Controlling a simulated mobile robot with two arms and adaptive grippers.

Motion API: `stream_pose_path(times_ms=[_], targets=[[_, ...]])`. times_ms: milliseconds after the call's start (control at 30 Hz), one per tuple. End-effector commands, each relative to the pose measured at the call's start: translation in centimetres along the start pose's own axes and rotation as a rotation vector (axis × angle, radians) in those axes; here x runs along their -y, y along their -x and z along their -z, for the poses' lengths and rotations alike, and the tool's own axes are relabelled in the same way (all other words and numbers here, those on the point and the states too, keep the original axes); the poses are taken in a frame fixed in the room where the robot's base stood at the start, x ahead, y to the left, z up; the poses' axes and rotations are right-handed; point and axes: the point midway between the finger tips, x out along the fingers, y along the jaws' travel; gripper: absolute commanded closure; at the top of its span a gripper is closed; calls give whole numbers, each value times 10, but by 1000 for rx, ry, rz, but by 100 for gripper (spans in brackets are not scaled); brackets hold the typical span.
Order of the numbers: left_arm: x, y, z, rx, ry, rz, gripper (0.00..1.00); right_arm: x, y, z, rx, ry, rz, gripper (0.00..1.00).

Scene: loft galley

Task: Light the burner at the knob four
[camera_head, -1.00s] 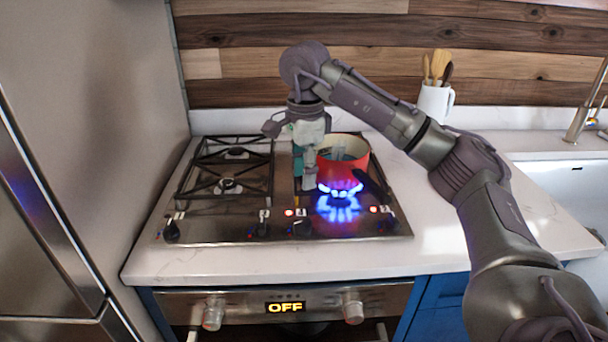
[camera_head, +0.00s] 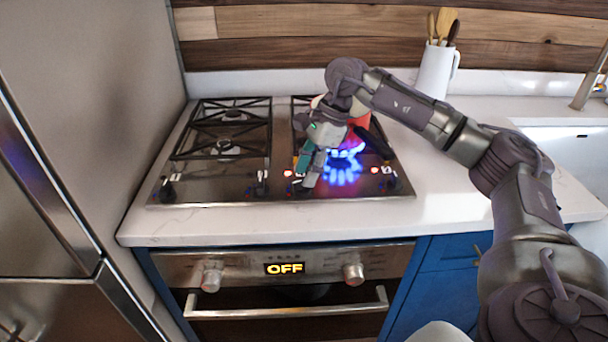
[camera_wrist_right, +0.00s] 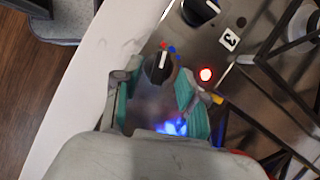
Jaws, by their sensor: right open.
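My right gripper (camera_head: 304,178) is over the front of the cooktop (camera_head: 220,190), open. In the wrist view its teal-padded fingers (camera_wrist_right: 158,95) stand either side of a black knob (camera_wrist_right: 157,68) with a white line; touching cannot be told. A red light (camera_wrist_right: 205,74) glows beside it; its number is hidden. Another black knob (camera_wrist_right: 200,10) has the label 3 near it. In the head view more knobs stand at the left (camera_head: 168,190) and left of the gripper (camera_head: 261,185); no number four is readable. My left gripper is out of view.
Blue flames (camera_head: 345,150) burn at the front right burner. A red pot (camera_head: 360,121) behind my gripper is partly hidden. The left grates (camera_head: 225,148) are empty. A white utensil crock (camera_head: 435,72) stands at the back. The oven display (camera_head: 285,268) reads OFF.

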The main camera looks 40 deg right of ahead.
Motion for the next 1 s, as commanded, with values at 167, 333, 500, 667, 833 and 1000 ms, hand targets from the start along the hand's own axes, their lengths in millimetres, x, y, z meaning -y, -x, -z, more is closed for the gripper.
stream_pose_path(times_ms=[167, 333, 500, 667, 833, 1000], targets=[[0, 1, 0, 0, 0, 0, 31, 0, -16, 0, -1, 0, -2, 58], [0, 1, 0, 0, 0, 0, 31, 0, -19, 0, 0, 0, 1, 58], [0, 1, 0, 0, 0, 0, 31, 0, -19, 0, 0, 1, 0, 60], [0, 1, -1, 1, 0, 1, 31, 0, -18, 0, 0, 1, 0, 87], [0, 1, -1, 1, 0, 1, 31, 0, -18, 0, 0, 1, 0, 100], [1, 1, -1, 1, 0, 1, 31, 0, -18, 0, 0, -5, 2, 100]])
